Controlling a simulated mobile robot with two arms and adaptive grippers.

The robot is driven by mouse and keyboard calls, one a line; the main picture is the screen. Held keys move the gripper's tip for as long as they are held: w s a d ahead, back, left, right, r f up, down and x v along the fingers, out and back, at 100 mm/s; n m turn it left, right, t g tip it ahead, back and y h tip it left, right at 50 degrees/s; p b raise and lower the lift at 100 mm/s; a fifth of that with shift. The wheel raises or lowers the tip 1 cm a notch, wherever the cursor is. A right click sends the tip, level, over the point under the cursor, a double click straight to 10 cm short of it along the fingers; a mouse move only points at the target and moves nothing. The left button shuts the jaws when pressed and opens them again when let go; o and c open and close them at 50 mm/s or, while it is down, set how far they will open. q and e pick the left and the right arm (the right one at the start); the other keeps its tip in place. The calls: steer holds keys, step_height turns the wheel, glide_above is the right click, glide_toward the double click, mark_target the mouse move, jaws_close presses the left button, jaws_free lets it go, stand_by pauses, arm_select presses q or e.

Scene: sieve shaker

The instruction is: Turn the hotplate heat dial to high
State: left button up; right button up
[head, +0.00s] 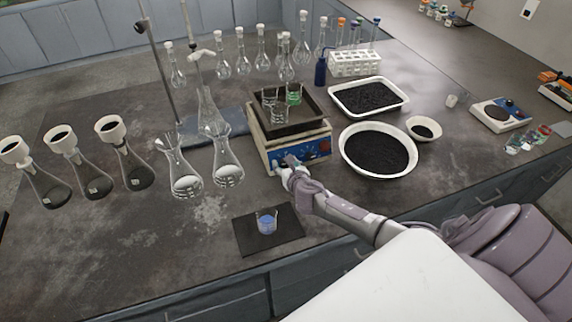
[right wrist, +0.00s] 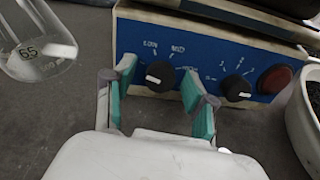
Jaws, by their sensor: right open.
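The hotplate (head: 270,155) stands mid-bench with a blue front panel (right wrist: 215,62). In the right wrist view its left black dial (right wrist: 160,74) has LOW and MID printed above it. The dial's white mark is on its left side, pointing left. My right gripper (head: 289,163) is at the panel's left part in the head view. In the right wrist view its teal-padded fingers (right wrist: 158,82) are open, one on each side of the left dial, with visible gaps. My left gripper is not in view.
A second black dial (right wrist: 236,88) and a red round button (right wrist: 275,79) lie right of the left dial. A tray with beakers (head: 309,125) sits on the hotplate. A glass flask (head: 226,172) stands left, a bowl of black grains (head: 345,160) right.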

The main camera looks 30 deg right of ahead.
jaws_close()
stand_by(0.3)
